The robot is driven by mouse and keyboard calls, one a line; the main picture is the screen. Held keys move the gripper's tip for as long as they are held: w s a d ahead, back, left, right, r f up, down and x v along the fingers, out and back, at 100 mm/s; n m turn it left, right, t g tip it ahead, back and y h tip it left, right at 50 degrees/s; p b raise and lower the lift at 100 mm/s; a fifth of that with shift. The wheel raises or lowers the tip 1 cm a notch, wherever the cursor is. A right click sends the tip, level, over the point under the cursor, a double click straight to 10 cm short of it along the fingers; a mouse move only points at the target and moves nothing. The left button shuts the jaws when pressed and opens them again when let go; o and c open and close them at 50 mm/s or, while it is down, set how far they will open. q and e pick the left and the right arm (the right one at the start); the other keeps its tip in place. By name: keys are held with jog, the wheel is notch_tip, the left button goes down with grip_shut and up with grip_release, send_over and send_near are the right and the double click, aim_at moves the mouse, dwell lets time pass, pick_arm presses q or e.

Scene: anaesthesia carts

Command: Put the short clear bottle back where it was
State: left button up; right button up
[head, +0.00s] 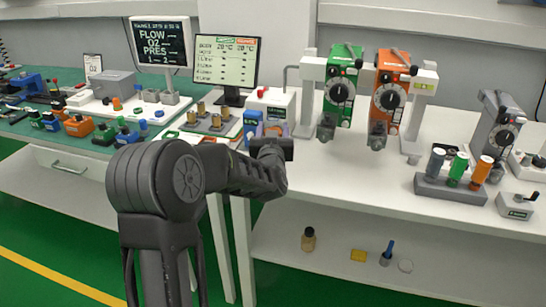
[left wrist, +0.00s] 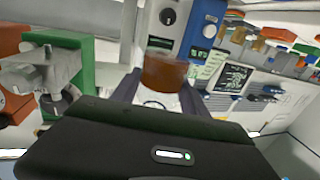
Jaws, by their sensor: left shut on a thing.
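My left gripper (head: 272,148) is over the front edge of the white bench, in front of a small blue device (head: 251,120). In the left wrist view the gripper (left wrist: 158,98) is shut on a brown, see-through object (left wrist: 163,74) between its grey fingers. Its lower part is hidden by the gripper body, and I cannot tell whether it is the short clear bottle. The held object is hidden in the head view. A small amber bottle with a black cap (head: 308,239) stands on the lower shelf. My right gripper is not in view.
A green vaporizer (head: 341,90) and an orange one (head: 390,92) hang right of the gripper. A rack of coloured cylinders (head: 450,190) stands further right. A monitor (head: 226,62) stands behind. The lower shelf (head: 335,265) holds a yellow block (head: 358,256) and has free room.

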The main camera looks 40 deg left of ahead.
pick_arm(q)
jog(key=shift+a+r, duration=0.1)
jog(key=shift+a, duration=0.05)
jog(key=shift+f, duration=3.15)
jog(key=shift+f, duration=1.85)
jog(key=shift+f, duration=0.1)
jog(key=shift+f+b, duration=0.15)
jog(key=shift+b, duration=0.2)
jog(key=o, duration=1.6)
jog(key=shift+c, duration=0.2)
